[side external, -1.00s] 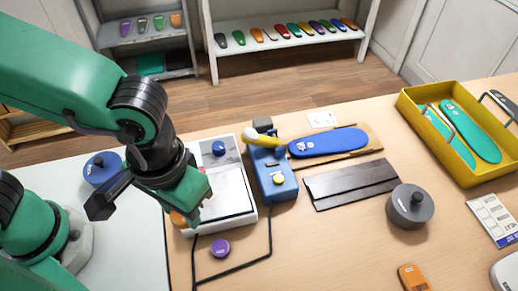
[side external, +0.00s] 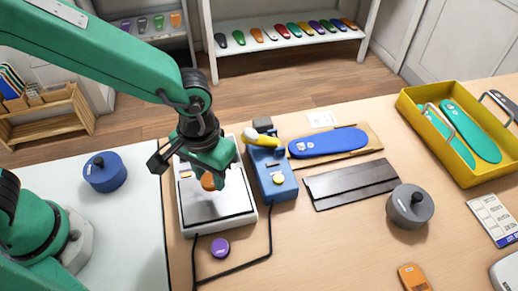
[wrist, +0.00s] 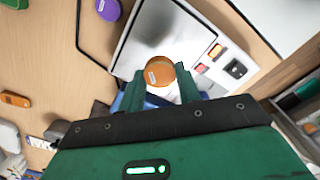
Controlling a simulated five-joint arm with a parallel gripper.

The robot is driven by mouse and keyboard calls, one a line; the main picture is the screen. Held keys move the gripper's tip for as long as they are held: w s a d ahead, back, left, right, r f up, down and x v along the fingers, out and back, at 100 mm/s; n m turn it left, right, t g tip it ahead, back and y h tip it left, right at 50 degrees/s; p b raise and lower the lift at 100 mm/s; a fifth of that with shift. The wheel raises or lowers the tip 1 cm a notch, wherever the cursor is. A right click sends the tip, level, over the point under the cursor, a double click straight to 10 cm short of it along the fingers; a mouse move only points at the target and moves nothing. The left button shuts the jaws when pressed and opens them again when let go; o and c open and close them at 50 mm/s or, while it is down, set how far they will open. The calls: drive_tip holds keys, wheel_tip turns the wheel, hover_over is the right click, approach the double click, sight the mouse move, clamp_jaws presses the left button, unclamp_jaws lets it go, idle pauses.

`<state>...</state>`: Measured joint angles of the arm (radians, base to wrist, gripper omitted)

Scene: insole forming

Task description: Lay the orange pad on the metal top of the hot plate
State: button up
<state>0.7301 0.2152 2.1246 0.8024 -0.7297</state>
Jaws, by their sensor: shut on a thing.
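The orange pad (side external: 208,181) is a small round disc with a pale label; it also shows in the wrist view (wrist: 158,72). My gripper (side external: 211,172) is shut on it, with the two green fingers on either side of the pad in the wrist view (wrist: 161,88). The hot plate (side external: 188,222) is a white box with a shiny metal top (side external: 216,206). The pad is over the metal top; whether it touches cannot be told. My gripper hides the back of the hot plate in the side view.
A purple disc (side external: 220,247) and a black cable lie in front. A blue weight (side external: 105,172) is at the left, a grey one (side external: 410,206) at the right.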

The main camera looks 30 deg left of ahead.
sight(210, 180)
drive_tip(key=shift+f, duration=2)
drive_tip(key=shift+f, duration=0.15)
drive_tip(key=o, duration=0.9)
wheel_tip(210, 180, up, 12)
drive_tip(key=shift+r, duration=0.2)
